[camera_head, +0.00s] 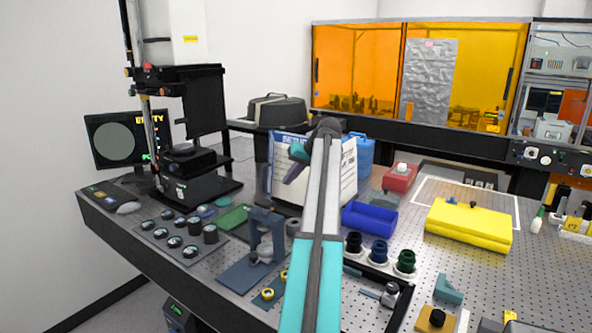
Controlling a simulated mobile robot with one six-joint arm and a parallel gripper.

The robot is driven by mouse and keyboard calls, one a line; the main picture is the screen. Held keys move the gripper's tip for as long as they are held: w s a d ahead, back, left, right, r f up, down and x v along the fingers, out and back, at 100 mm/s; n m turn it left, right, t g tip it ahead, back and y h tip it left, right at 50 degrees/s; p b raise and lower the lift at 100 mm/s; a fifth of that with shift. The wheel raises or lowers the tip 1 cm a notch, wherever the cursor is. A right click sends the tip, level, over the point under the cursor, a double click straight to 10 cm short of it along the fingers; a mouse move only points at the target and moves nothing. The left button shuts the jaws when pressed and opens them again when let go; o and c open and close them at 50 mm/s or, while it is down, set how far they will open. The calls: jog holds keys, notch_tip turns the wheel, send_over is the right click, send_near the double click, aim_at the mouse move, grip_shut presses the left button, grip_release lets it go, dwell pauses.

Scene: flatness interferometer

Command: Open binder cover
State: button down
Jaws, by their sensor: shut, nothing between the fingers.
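A white and blue panel with printed lines and a blue heading, apparently the binder (279,158), stands upright on the perforated table behind my arm. My arm hides its middle, and I cannot tell how far its cover is open. My arm reaches up from the bottom centre and bends at its top in front of the panel. My gripper (291,170), teal with dark fingers, hangs at the left of this bend, in front of the panel's left half. It is shut and empty. I cannot tell whether it touches the panel.
A blue bin (370,218), a yellow box (468,226) and a red block (399,178) are right of my arm. Several black cylinders (210,233) and a blue stand (266,235) are left of it. A tall instrument (188,150) stands at the back left.

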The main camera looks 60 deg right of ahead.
jog(key=shift+w+a+r+p, duration=0.2)
jog(key=shift+w+a, duration=0.35)
jog(key=shift+w, duration=0.2)
jog(key=shift+w+a+r+p, duration=0.2)
jog(key=shift+w+a, duration=0.3)
jog(key=shift+w, duration=0.25)
jog(key=shift+s, duration=0.1)
